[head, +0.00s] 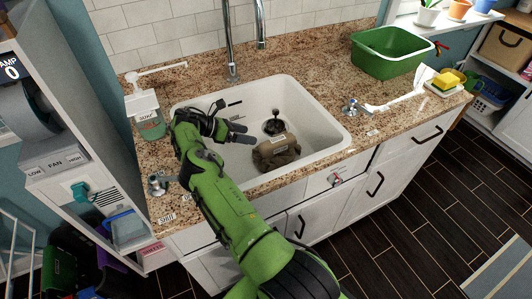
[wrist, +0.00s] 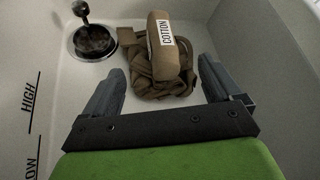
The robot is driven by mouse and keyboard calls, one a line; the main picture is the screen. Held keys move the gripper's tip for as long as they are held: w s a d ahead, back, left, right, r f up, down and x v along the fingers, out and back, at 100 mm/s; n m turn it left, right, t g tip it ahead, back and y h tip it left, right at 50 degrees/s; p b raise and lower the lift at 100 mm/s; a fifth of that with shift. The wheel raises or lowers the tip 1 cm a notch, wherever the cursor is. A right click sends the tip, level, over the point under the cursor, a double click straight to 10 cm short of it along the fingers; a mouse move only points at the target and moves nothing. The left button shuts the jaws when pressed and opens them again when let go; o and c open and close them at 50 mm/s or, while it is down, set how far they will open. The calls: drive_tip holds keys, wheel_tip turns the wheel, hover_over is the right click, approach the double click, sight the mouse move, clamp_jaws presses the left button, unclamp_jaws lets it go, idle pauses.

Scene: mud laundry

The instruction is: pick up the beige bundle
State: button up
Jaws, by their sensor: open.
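The beige bundle (head: 277,151) lies on the floor of the white sink, near its front side in the head view. In the wrist view the bundle (wrist: 165,60) is a rolled tan cloth with a "COTTON" label and loose strap-like folds under it. My gripper (head: 242,134) is over the left part of the sink, to the left of the bundle and above it. In the wrist view my gripper (wrist: 162,82) has its two fingers spread apart, with the bundle's lower folds showing between and beyond the tips. Nothing is held.
The sink (head: 313,95) has a drain with an upright plug (head: 274,123) beside the bundle. A faucet (head: 231,60) rises behind. A soap bottle (head: 146,115) stands left, a green tub (head: 385,55) right. Sink walls bound the space.

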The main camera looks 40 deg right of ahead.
sight(272, 139)
drive_tip(key=p+x, duration=0.1)
drive_tip(key=x, duration=1)
drive_tip(key=shift+s+d, duration=0.3)
drive_tip(key=c, duration=1.5)
drive_tip(key=shift+r, duration=0.15)
drive_tip(key=shift+c, duration=0.2)
